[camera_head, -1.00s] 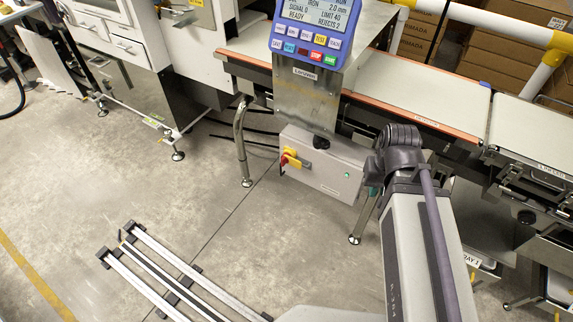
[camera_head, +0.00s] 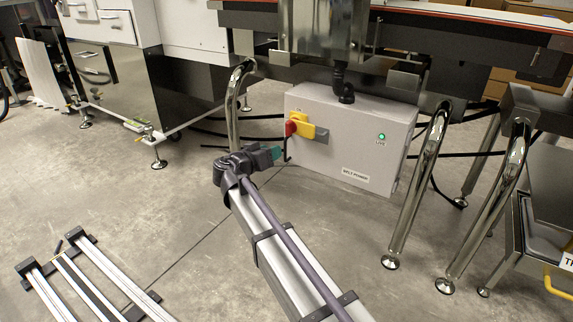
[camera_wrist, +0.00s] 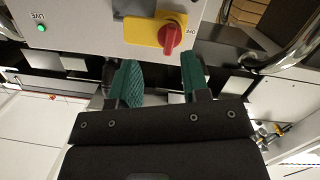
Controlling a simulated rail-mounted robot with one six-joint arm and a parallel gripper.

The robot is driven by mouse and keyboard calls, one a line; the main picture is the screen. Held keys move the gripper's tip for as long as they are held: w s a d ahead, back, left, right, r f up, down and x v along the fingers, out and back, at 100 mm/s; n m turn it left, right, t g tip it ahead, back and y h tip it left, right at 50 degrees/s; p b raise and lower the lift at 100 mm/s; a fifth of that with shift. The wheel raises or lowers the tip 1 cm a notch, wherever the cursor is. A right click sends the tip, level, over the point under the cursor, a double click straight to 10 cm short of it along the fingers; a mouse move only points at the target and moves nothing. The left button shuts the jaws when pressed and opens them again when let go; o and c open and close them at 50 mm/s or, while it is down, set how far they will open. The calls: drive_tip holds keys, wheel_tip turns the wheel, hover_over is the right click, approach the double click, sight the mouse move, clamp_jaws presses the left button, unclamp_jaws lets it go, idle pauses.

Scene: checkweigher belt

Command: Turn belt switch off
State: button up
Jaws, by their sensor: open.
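The belt switch is a red rotary knob (camera_head: 291,128) on a yellow plate (camera_head: 308,130), on the left part of a grey box labelled BELT POWER (camera_head: 345,152). A green LIVE lamp (camera_head: 381,137) on the box is lit. My gripper (camera_head: 277,153) is just below and left of the knob, apart from it. In the wrist view, which shows the box upside down, my gripper's green fingers (camera_wrist: 159,60) are open and empty. The red knob (camera_wrist: 170,38) is beyond the fingertips, with part of an OFF label beside the plate.
A curved steel leg (camera_head: 233,105) stands left of the box, and more steel legs (camera_head: 420,185) stand at its right. A dark hose (camera_head: 343,90) enters the box's top. A rail frame (camera_head: 85,280) lies on the floor at lower left. The floor before the box is mostly clear.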

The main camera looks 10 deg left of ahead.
sight(287, 123)
drive_tip(key=w+d+r+m, duration=0.1)
drive_tip(key=w, duration=0.3)
drive_tip(key=w+d+r+m+t, duration=0.1)
drive_tip(key=w, duration=0.2)
drive_tip(key=w+d+r+t, duration=0.1)
drive_tip(key=w+r, duration=0.1)
drive_tip(key=w, duration=0.2)
drive_tip(key=shift+w+d+r+m, duration=0.1)
drive_tip(key=shift+w+d+m, duration=0.2)
drive_tip(key=shift+m, duration=0.1)
clamp_jaws()
